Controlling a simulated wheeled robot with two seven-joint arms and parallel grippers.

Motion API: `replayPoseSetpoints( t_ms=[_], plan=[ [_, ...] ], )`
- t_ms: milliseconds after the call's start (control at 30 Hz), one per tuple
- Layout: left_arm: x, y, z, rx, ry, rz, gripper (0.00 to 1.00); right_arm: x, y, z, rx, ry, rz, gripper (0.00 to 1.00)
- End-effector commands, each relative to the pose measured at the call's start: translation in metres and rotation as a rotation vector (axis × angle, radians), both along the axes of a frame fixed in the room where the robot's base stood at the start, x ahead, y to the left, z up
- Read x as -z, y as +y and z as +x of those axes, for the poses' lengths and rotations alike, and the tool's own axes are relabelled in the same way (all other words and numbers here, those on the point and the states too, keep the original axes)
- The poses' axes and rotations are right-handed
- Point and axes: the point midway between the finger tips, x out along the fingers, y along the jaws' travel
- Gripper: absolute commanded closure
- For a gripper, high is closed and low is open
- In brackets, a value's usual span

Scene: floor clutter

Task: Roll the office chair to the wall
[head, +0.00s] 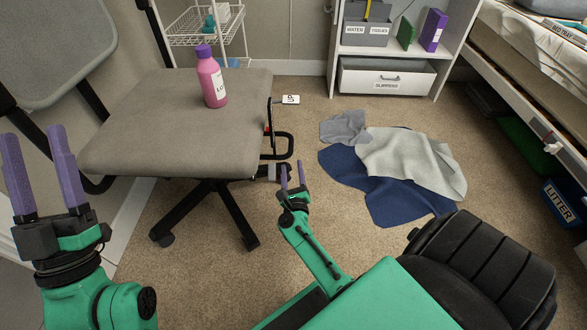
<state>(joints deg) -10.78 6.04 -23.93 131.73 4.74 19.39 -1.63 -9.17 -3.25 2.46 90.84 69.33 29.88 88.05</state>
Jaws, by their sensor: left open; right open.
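The office chair (150,130) stands at the left in the head view, with a grey seat, a grey backrest (50,40) and a black wheeled base. A pink bottle (212,82) with a purple cap stands upright on its seat. My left gripper (35,150) is open and empty, with purple fingers pointing up in front of the seat's left side. My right gripper (292,175) is open, low beside the seat's front right corner; I cannot tell whether it touches the chair. The wall (283,30) is behind the chair.
Blue, grey and pale cloths (390,172) lie on the carpet right of centre. A white wire cart (205,25) stands behind the chair, and a white shelf unit (387,78) at the back. A bed (530,80) and a blue litter bin (562,203) are at right.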

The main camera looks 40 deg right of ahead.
Motion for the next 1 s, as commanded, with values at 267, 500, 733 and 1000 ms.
replayPoseSetpoints(
  t_ms=[267,500,733,1000],
  plan=[
    [0.007,0.0,0.0,0.0,0.0,0.0,0.36,0.011,0.012,-0.02,0.001,0.002,0.0,0.48],
    [0.012,0.0,0.0,0.0,0.0,0.0,0.36,0.02,0.022,-0.036,0.0,0.003,0.001,0.48],
    [0.017,0.0,0.0,0.0,0.0,0.0,0.36,0.027,0.032,-0.052,0.0,0.004,0.0,0.48],
    [0.019,0.0,0.0,0.0,0.0,0.0,0.36,0.03,0.038,-0.062,0.001,0.001,-0.001,0.48]
  ],
)
